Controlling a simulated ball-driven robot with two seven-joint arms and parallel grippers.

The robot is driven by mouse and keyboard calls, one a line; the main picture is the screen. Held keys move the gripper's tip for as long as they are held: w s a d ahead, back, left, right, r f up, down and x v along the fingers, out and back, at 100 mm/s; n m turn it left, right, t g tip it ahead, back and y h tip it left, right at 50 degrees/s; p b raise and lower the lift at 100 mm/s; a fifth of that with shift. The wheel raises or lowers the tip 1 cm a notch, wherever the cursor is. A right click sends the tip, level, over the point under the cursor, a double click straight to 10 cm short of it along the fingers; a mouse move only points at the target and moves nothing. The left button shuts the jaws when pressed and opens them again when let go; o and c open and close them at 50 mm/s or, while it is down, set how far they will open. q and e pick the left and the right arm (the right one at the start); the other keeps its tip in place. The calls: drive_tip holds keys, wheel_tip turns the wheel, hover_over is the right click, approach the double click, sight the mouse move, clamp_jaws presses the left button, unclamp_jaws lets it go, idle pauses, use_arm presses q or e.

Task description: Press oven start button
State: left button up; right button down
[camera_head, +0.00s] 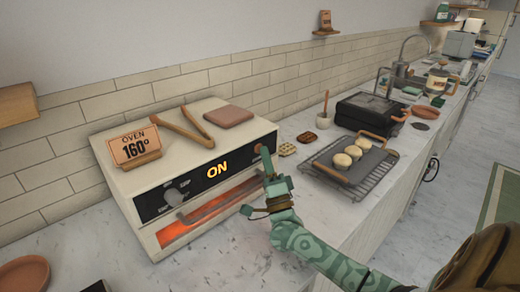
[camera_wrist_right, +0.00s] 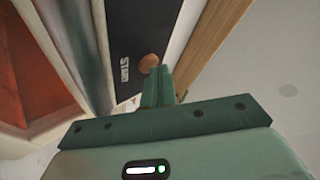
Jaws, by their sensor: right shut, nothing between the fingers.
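The oven (camera_head: 180,165) is a cream box on the counter with a black front panel. Its display (camera_head: 217,170) reads "ON" in orange, and the slot below glows orange. The start button is a round copper-coloured knob (camera_wrist_right: 148,62) beside the label "START" in the right wrist view. It also shows at the panel's right end in the head view (camera_head: 258,148). My right gripper (camera_head: 268,165) is shut and empty, its fingertips (camera_wrist_right: 158,80) right at the button. I cannot tell whether they touch it. My left gripper is not in view.
Wooden tongs (camera_head: 182,128), a folded brown cloth (camera_head: 228,116) and an "OVEN 160°" sign (camera_head: 134,145) are on top of the oven. To the right, a wire rack (camera_head: 350,165) holds several pale buns. The counter before the oven is mostly clear.

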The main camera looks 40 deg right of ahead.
drive_tip(key=shift+s+p, duration=0.3)
drive_tip(key=shift+s, duration=0.4)
drive_tip(key=s, duration=0.1)
drive_tip(key=s+p, duration=0.1)
drive_tip(key=s, duration=0.1)
drive_tip(key=s+p, duration=0.1)
drive_tip(key=s, duration=0.1)
drive_tip(key=shift+d, duration=0.25)
idle(0.6)
